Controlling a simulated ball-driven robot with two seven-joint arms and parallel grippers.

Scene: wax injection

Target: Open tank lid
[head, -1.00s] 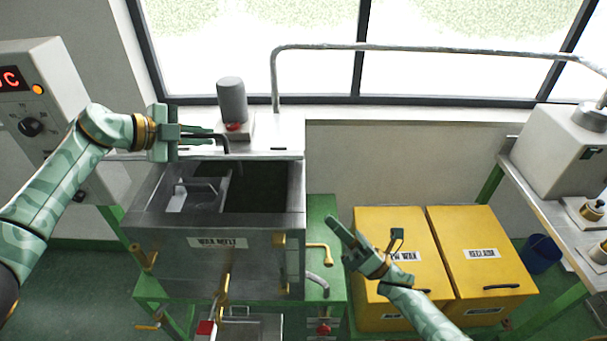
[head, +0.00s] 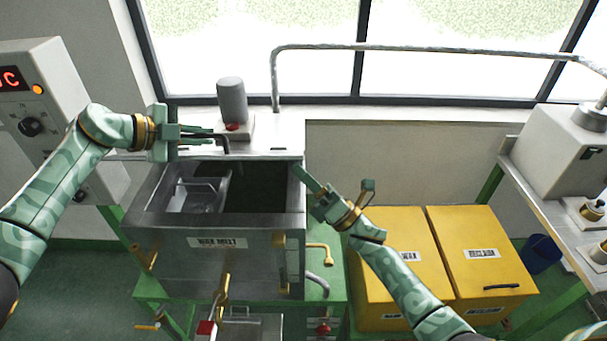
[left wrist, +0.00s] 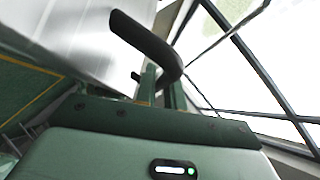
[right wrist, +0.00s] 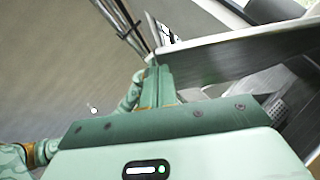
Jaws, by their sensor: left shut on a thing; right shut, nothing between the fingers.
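The metal wax melt tank (head: 265,262) stands open, with dark contents and a pale compartment at its left showing inside. Its lid (head: 270,144) stands raised at the back edge. My left gripper (head: 212,137) is shut on the lid's dark bent handle (head: 226,143), which also shows in the left wrist view (left wrist: 150,45). My right gripper (head: 302,172) is shut and empty at the tank's right back corner, close to the lid's right end. In the right wrist view, a pale metal panel (right wrist: 240,52) lies just right of the fingertips; I cannot tell whether they touch it.
A grey cylinder (head: 232,100) on a base stands behind the lid by the window. Two yellow boxes (head: 390,290) stand right of the tank. Brass taps (head: 320,248) stick out from the tank. A control panel (head: 50,110) is at the left and a bench (head: 545,210) at the right.

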